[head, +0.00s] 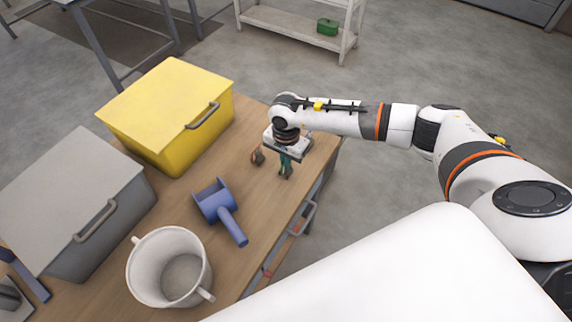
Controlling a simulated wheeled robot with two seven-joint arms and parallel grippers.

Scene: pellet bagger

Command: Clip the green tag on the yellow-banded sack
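A small green piece (286,160), which looks like the green tag, shows with a dark lower end directly below my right gripper (284,157) at the table's right edge. The gripper points down, and its fingers are hard to make out, so I cannot tell whether it grips the green piece. A small orange-and-dark piece (257,156) is just to the left of it. No yellow-banded sack is in view. My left gripper is not in view.
On the wooden table (180,205) are a yellow lidded bin (165,95), a grey lidded bin (70,195), a blue scoop (217,205) and a white pail (150,265). A white shelf (290,25) holding a green box (327,26) stands behind.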

